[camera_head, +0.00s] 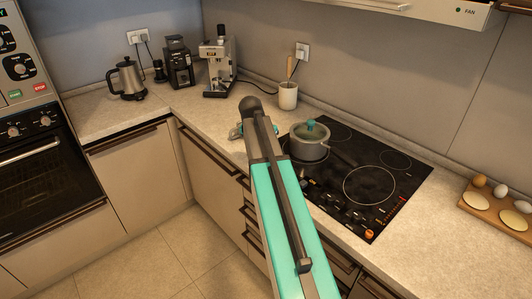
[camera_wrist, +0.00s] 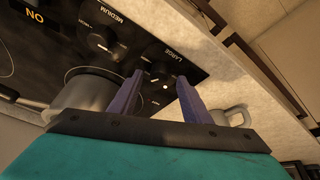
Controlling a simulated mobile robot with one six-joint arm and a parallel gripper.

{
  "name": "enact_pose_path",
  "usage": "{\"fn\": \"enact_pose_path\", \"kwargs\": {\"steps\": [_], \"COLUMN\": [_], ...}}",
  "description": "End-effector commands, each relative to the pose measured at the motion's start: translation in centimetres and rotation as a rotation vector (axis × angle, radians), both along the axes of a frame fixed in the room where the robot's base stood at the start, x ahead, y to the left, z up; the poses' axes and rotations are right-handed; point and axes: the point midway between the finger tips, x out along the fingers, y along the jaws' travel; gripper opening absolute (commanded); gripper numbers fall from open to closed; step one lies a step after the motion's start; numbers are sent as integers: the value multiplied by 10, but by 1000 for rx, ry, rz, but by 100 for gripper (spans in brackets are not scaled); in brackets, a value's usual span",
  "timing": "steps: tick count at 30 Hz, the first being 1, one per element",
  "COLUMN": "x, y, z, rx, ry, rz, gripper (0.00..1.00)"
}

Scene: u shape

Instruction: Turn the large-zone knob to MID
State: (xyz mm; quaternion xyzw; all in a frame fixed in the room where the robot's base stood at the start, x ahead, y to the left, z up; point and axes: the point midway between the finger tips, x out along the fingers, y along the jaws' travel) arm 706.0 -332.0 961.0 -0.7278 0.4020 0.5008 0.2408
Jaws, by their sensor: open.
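The large-zone knob (camera_wrist: 158,70) is a small black knob by the "LARGE" label on the dark hob panel. In the wrist view it lies between the two purple fingers of my gripper (camera_wrist: 160,76). The gripper is open, one finger on each side of the knob; whether they touch it I cannot tell. Small white marks show near the knob, but its setting is not readable. The black hob (camera_head: 395,183) shows to the right of my arm.
The medium knob (camera_wrist: 100,40) sits left of the large one. A grey pot (camera_head: 310,148) with a lid stands on the hob close to my arm. A light cup (camera_wrist: 238,115) is right of my fingers. An egg board (camera_head: 484,208) lies at the right.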

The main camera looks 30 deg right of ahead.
Motion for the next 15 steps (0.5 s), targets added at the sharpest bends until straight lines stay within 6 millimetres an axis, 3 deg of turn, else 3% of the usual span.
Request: {"fn": "enact_pose_path", "kwargs": {"steps": [15], "x": [-10], "y": [21], "z": [54], "rx": [-1], "ry": [-3], "rz": [1], "gripper": [44]}}
